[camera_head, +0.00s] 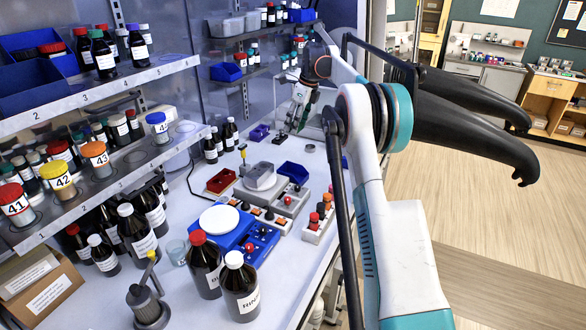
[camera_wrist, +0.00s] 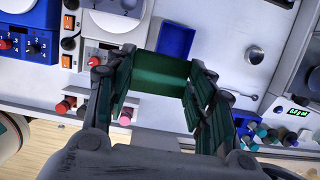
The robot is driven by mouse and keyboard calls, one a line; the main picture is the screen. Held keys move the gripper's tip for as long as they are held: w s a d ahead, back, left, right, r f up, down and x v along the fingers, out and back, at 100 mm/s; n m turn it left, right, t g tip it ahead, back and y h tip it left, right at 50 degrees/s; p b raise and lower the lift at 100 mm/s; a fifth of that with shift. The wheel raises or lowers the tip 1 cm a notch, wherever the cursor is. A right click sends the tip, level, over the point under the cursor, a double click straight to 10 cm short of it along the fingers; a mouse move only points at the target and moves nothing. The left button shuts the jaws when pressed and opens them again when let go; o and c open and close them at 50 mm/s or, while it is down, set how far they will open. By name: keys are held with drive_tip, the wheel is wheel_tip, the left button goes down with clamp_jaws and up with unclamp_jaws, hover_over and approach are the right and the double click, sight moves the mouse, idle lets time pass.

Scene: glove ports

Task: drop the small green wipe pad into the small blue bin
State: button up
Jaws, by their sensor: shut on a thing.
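My gripper (camera_wrist: 158,80) is shut on the small green wipe pad (camera_wrist: 160,72), which spans the gap between its two fingers in the wrist view. The small blue bin (camera_wrist: 176,38) lies just beyond the pad in that view, its near edge close to or behind the pad. I cannot tell the height of the pad above the bench. In the head view, a blue bin (camera_head: 292,172) sits on the bench beside a grey device, and my gripper (camera_head: 299,112) hangs farther back, small and partly hidden by my arm. The pad is not clear there.
A round metal can (camera_wrist: 254,55) stands right of the bin. Dark bottles (camera_head: 241,283) stand at the front. Bottle shelves (camera_head: 110,90) line the left.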

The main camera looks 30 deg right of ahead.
drive_tip(key=shift+w+d, duration=0.35)
drive_tip(key=shift+d, duration=0.1)
drive_tip(key=shift+f, duration=0.3)
wheel_tip(320, 180, down, 20)
drive_tip(key=shift+r+b, duration=0.25)
drive_tip(key=shift+b, duration=1)
drive_tip(key=shift+f, duration=0.2)
drive_tip(key=o, duration=0.8)
drive_tip(key=p+v, duration=0.1)
drive_tip(key=v, duration=1.1)
drive_tip(key=shift+r, duration=0.2)
